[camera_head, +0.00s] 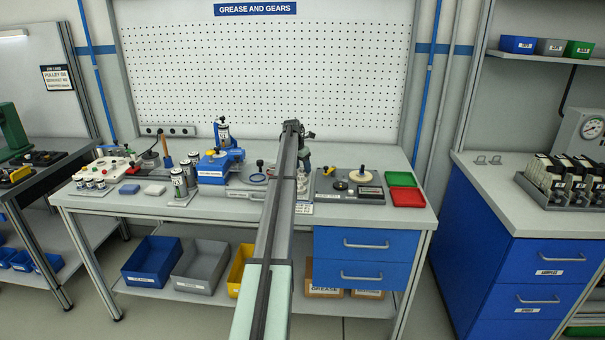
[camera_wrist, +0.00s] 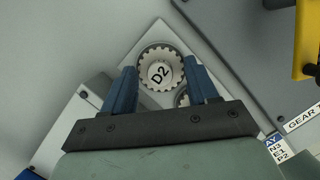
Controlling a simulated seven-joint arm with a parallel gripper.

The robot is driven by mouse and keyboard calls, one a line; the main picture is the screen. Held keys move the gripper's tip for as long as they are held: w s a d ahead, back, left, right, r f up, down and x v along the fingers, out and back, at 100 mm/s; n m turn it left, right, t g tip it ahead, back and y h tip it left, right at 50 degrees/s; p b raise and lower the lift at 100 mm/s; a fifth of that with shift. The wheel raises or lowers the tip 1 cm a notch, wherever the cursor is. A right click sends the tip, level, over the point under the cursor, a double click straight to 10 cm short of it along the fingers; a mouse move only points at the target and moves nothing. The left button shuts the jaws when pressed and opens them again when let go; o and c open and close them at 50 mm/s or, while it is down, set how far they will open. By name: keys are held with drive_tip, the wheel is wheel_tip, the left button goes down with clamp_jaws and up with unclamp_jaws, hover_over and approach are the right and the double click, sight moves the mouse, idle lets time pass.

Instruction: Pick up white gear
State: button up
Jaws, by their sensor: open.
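A white toothed gear (camera_wrist: 161,71) with "D2" on its hub shows in the wrist view. It sits at a light plate and lies between the two blue fingertips of my gripper (camera_wrist: 163,78), seen from above. The fingers are spread with the gear in the gap; I cannot tell whether they touch it or how high they are above it. In the head view my arm hides most of this spot on the bench.
Right of my arm on the bench (camera_head: 240,210) stand a dark fixture (camera_head: 350,194) with round parts, a green tray (camera_head: 401,179) and a red tray (camera_head: 407,197). On the left are a blue machine (camera_head: 218,165) and several cans. A yellow part (camera_wrist: 306,40) shows in the wrist view.

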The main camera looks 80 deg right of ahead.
drive_tip(key=shift+c, duration=0.4)
clamp_jaws()
